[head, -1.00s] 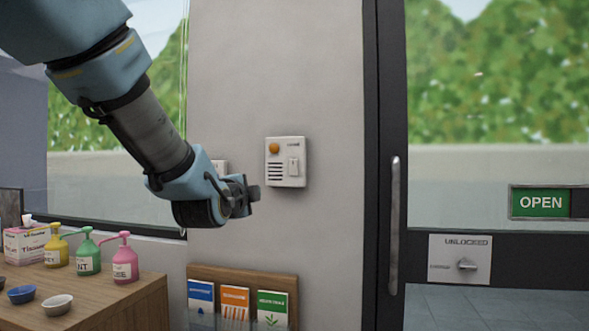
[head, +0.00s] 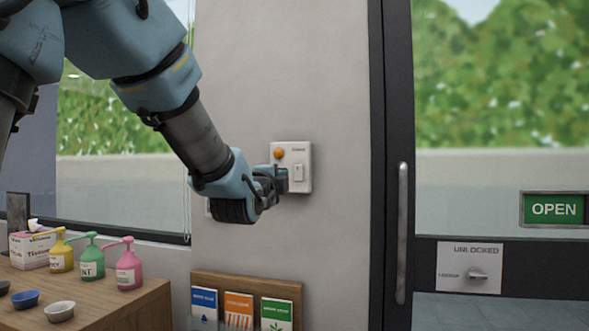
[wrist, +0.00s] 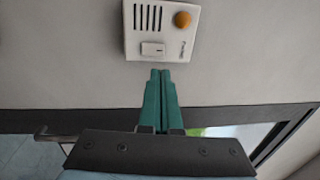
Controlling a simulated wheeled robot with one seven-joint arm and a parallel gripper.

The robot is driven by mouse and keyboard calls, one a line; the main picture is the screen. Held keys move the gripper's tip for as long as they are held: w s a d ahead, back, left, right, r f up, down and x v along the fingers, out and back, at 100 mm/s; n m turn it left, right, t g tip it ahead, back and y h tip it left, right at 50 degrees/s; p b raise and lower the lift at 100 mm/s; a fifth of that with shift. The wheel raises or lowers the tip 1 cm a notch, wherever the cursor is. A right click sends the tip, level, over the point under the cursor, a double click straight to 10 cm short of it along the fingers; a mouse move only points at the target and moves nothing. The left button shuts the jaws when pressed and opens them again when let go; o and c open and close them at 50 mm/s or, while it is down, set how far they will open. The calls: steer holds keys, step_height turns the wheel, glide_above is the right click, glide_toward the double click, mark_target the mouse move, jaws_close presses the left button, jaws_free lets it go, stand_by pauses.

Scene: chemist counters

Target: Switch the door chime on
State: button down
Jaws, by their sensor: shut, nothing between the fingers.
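The door chime (head: 305,158) is a white box on the grey wall, with an orange round lamp or button, a speaker grille and a white rocker switch (head: 298,172). In the wrist view the chime (wrist: 133,40) lies at the top, turned sideways, its switch (wrist: 153,49) just beyond my fingertips. My gripper (head: 284,180) is at the chime's lower left and hides part of the grille in the head view. In the wrist view the green fingers of my gripper (wrist: 160,74) are together and empty, pointing at the switch side. I cannot tell whether they touch the chime.
A dark-framed glass door with a vertical handle (head: 402,230) stands to the right, with an OPEN sign (head: 553,208) and a lock plate (head: 469,267). A leaflet rack (head: 245,283) hangs below. A wooden counter (head: 110,305) with pump bottles stands at left.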

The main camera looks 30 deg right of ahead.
mark_target(297, 168)
steer(key=p+x, duration=0.3)
steer(key=x, duration=0.6)
steer(key=shift+w+d+r, duration=0.1)
steer(key=shift+w+d, duration=0.1)
steer(key=shift+w, duration=0.1)
steer(key=shift+w+d+p, duration=0.4)
steer(key=shift+w+d+r+p, duration=0.1)
steer(key=shift+r+p, duration=0.15)
steer(key=shift+p, duration=0.15)
steer(key=shift+f+g, duration=0.1)
steer(key=shift+g, duration=0.2)
